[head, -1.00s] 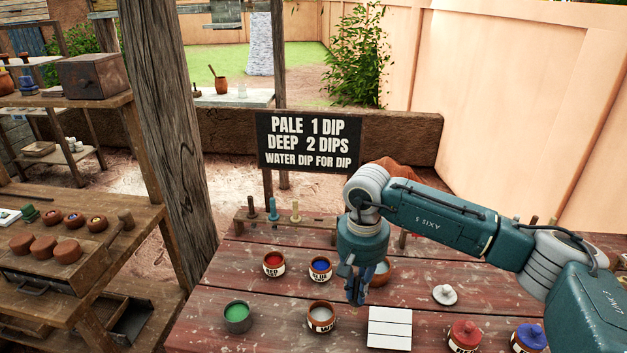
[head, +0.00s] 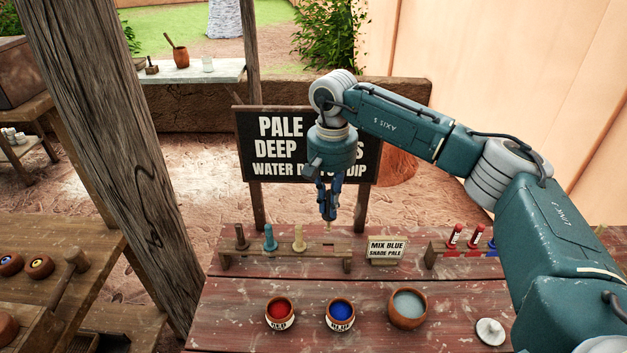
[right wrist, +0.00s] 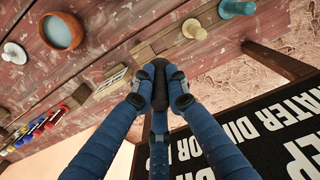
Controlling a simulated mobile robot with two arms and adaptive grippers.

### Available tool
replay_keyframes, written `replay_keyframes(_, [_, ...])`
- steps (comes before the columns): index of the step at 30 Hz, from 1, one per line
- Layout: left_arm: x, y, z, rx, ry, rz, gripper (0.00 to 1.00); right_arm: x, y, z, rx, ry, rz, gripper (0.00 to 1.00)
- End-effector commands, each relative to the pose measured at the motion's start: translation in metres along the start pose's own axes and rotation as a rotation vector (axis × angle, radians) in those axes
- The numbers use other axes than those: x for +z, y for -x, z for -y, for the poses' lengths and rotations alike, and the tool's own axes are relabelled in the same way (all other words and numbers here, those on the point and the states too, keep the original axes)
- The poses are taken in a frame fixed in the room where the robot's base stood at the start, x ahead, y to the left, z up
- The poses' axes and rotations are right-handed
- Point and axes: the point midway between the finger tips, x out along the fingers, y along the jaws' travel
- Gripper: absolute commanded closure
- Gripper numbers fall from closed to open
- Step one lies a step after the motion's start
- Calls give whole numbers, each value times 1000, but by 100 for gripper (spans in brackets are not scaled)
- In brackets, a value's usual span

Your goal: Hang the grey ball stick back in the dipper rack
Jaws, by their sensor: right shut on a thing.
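The dipper rack (head: 288,255) is a low wooden rail at the back of the red table in the head view. A brown stick (head: 240,237), a teal stick (head: 269,238) and a cream stick (head: 298,238) stand in it, with an empty slot at its right end. My right gripper (head: 327,208) points down above that end. In the right wrist view it (right wrist: 160,90) is shut on a dark grey round-topped piece, the grey ball stick (right wrist: 159,88). The stick's lower part is mostly hidden; a small tip shows below the fingers. My left gripper is out of view.
A small "MIX BLUE SHADE PALE" card (head: 387,250) stands right of the rack, then a stand of red and blue sticks (head: 453,237). The large sign (head: 258,150) is close behind my gripper. Red (head: 281,312) and blue (head: 340,314) pots and a water bowl (head: 408,308) stand in front.

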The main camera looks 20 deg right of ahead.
Motion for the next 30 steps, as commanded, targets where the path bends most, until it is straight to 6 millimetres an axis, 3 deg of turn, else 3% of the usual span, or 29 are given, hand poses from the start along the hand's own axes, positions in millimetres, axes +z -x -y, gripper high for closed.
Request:
replay_keyframes(5, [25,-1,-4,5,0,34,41,0,-4,0,0,0,0,100])
replay_keyframes(9, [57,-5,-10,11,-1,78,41,0,-13,0,0,0,0,100])
replay_keyframes(13, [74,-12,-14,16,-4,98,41,0,-27,0,0,0,0,100])
replay_keyframes(17, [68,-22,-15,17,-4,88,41,0,-42,0,1,0,0,100])
replay_keyframes(24, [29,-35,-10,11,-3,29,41,0,-59,0,0,0,-1,100])
replay_keyframes(30, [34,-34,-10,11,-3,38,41,0,-59,0,0,0,-1,100])
